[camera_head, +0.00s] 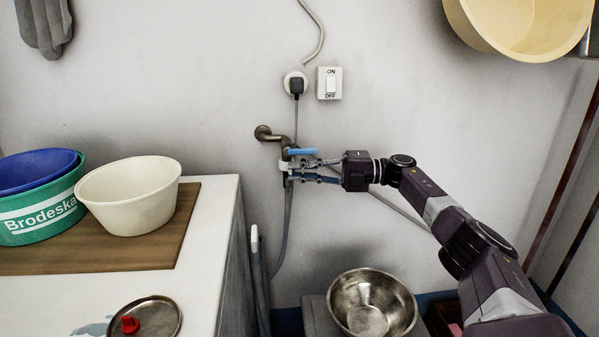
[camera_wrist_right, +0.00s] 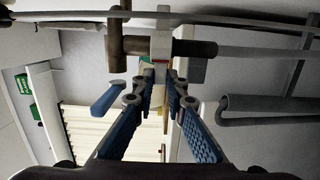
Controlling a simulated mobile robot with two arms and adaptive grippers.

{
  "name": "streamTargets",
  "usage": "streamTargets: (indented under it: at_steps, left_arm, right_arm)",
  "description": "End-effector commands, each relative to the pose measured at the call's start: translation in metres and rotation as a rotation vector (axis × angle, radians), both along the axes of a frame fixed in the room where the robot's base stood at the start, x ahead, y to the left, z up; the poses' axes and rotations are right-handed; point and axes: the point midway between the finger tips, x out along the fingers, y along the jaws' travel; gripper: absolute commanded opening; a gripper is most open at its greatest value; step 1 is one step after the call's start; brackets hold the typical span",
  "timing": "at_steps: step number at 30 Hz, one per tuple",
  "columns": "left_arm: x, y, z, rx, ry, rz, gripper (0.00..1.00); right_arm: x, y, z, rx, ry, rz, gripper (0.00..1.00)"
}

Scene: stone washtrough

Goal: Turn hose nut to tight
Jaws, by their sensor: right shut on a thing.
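The tap (camera_head: 265,133) comes out of the wall and has a blue lever handle (camera_head: 302,152). The pale hose nut (camera_head: 285,166) sits at the tap's lower end, with the grey hose (camera_head: 287,215) hanging below it. My right gripper (camera_head: 292,171) reaches in level from the right and is shut on the hose nut. In the right wrist view the nut (camera_wrist_right: 160,45) shows at the tips of my blue-padded fingers (camera_wrist_right: 161,78), which partly hide it. The blue handle (camera_wrist_right: 108,98) lies beside one finger. My left gripper is not in view.
A counter (camera_head: 215,215) at left bears a cream basin (camera_head: 130,195) and a green tub (camera_head: 40,215). A steel bowl (camera_head: 372,305) stands below my right arm. A plug (camera_head: 296,86) and a switch (camera_head: 329,83) are on the wall above the tap.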

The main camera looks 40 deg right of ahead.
Motion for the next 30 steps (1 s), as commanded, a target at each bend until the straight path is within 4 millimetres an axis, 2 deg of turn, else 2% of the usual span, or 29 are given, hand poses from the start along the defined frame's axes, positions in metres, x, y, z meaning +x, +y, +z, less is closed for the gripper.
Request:
streamTargets:
  at_steps: [4, 5, 9, 20, 23, 30]
  left_arm:
    - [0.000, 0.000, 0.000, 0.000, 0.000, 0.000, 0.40]
    - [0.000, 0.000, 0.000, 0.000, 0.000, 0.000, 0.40]
    - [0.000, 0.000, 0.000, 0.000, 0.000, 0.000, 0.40]
    - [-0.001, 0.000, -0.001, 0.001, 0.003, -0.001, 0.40]
    - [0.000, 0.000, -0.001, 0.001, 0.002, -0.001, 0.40]
    - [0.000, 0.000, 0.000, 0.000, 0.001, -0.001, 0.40]
  right_arm:
    - [0.000, 0.000, 0.000, 0.000, 0.000, -0.002, 0.00]
    - [0.000, 0.000, 0.000, 0.000, 0.000, -0.002, 0.14]
    - [0.000, 0.000, 0.000, 0.000, 0.000, -0.002, 0.30]
    - [-0.003, -0.004, 0.000, 0.000, 0.000, -0.002, 0.30]
    - [-0.010, -0.014, 0.000, 0.000, 0.000, -0.004, 0.30]
    - [-0.041, -0.055, 0.001, 0.002, -0.001, -0.005, 0.30]
